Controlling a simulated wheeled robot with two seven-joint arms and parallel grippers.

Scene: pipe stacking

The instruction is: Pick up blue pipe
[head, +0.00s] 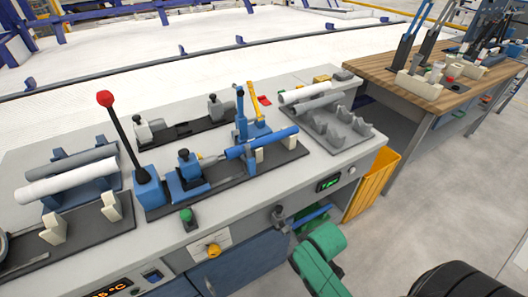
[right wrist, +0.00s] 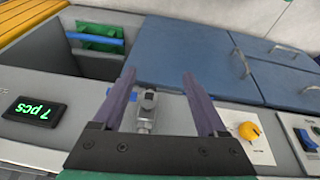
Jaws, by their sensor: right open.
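The blue pipe (head: 262,143) lies slanted in the blue clamp fixture on the workbench in the head view, its right end resting near cream supports. It does not show in the right wrist view. My right gripper (right wrist: 160,78) is open and empty in the right wrist view, with a grey fitting on the bench front between and below its fingers. In the head view only the green part of my right arm shows, at the bench's front edge, below and right of the pipe; its fingertips cannot be made out. My left gripper is not in view.
White and grey pipes (head: 70,180) lie on a rack at left, others (head: 305,95) at right. A red-knobbed lever (head: 120,135) stands left of the fixture. A blue bar (right wrist: 97,38) crosses an open recess. A yellow bin (head: 372,185) hangs at the bench's right end.

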